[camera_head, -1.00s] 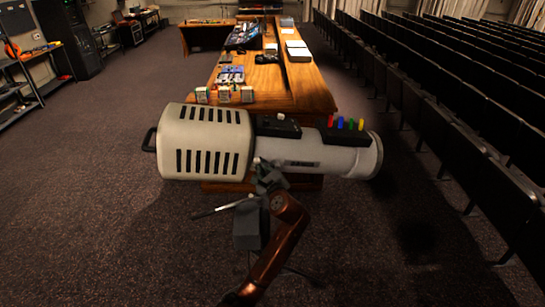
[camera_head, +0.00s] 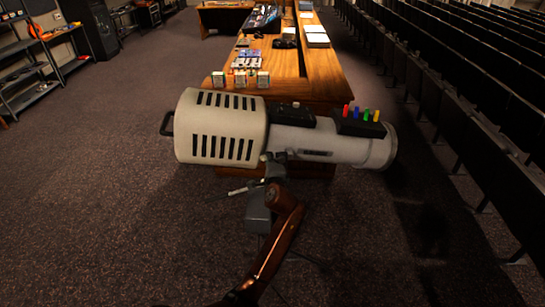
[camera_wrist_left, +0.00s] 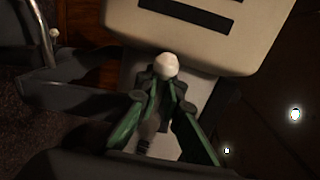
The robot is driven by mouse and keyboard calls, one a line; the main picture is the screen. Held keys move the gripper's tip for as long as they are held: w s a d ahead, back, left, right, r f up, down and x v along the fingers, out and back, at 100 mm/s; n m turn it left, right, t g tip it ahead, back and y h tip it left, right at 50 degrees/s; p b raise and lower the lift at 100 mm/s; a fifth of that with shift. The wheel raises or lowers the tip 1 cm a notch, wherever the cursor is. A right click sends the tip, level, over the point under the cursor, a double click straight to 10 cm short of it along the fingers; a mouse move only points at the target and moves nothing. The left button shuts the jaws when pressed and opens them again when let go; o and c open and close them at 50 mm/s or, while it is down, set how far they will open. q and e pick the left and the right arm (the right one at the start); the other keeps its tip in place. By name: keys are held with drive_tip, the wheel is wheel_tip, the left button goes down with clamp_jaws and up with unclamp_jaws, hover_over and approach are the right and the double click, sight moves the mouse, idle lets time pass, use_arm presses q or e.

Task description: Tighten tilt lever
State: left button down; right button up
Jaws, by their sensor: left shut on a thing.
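A followspot with a slotted beige housing (camera_head: 220,127) and a grey barrel (camera_head: 310,146) stands in front of the desk. My left gripper (camera_head: 275,160) is just below the barrel, near the housing. In the left wrist view its green-sided fingers (camera_wrist_left: 158,95) are shut on the tilt lever, whose round white knob (camera_wrist_left: 167,66) shows at the fingertips, close under the housing. The rest of the lever is mostly hidden by the fingers. In the head view the lever is too small to make out clearly. My right gripper is not in view.
A wooden desk (camera_head: 318,82) with equipment stands behind the followspot. A grey rod (camera_head: 228,193) sticks out left below the housing. Rows of dark seats (camera_head: 450,110) fill the right side. Carpeted floor (camera_head: 90,200) at the left is clear.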

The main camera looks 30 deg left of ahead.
use_arm(q)
drive_tip(key=shift+s+a+r, duration=0.2)
drive_tip(key=shift+a+r, duration=0.15)
drive_tip(key=shift+a, duration=0.05)
drive_tip(key=shift+f+n, duration=0.1)
drive_tip(key=shift+n, duration=0.2)
drive_tip(key=c, duration=2.3)
unclamp_jaws()
drive_tip(key=shift+f, duration=0.1)
drive_tip(key=o, duration=0.3)
drive_tip(key=shift+s+a, duration=0.2)
drive_tip(key=shift+s, duration=0.05)
drive_tip(key=shift+o, duration=0.8)
drive_tip(key=shift+f, duration=0.1)
drive_tip(key=shift+w+d+f, duration=0.1)
drive_tip(key=shift+w+d, duration=0.15)
drive_tip(key=shift+d, duration=0.15)
drive_tip(key=v, duration=1.2)
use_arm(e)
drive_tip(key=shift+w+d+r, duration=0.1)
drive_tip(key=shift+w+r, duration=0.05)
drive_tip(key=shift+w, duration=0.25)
